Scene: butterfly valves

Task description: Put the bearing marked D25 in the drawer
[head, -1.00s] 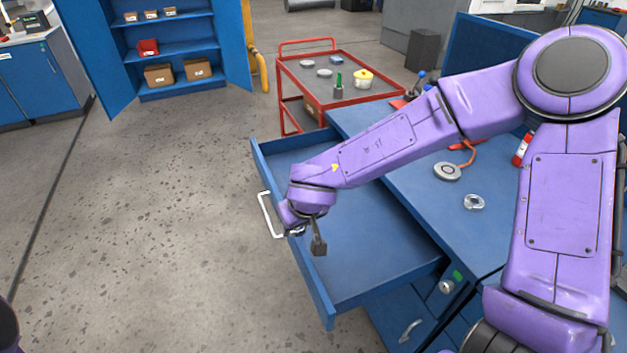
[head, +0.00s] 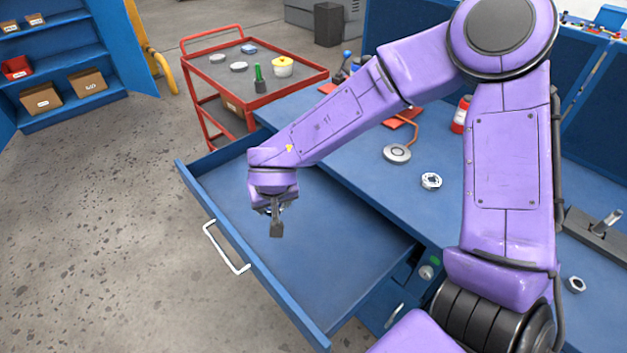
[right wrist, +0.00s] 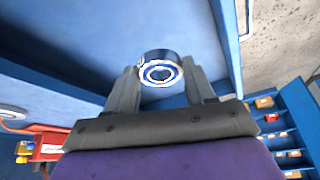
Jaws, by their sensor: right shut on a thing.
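The blue drawer (head: 320,235) is pulled open under the blue workbench, with its white handle (head: 226,248) on the front. Its visible floor is bare; part is hidden by my right arm. My right gripper (head: 276,228) points down over the drawer in the head view. In the right wrist view, the gripper (right wrist: 160,88) is shut on a silver bearing (right wrist: 158,62) with a blue ring, held between the fingertips. No D25 mark can be read on it. The bearing is hardly visible in the head view. My left gripper is out of view.
On the workbench lie a silver ring-shaped part (head: 431,181) and a round grey disc (head: 397,154) with an orange cable. Another small metal part (head: 576,284) lies at right. A red cart (head: 250,77) stands behind the drawer. Open floor lies to the left.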

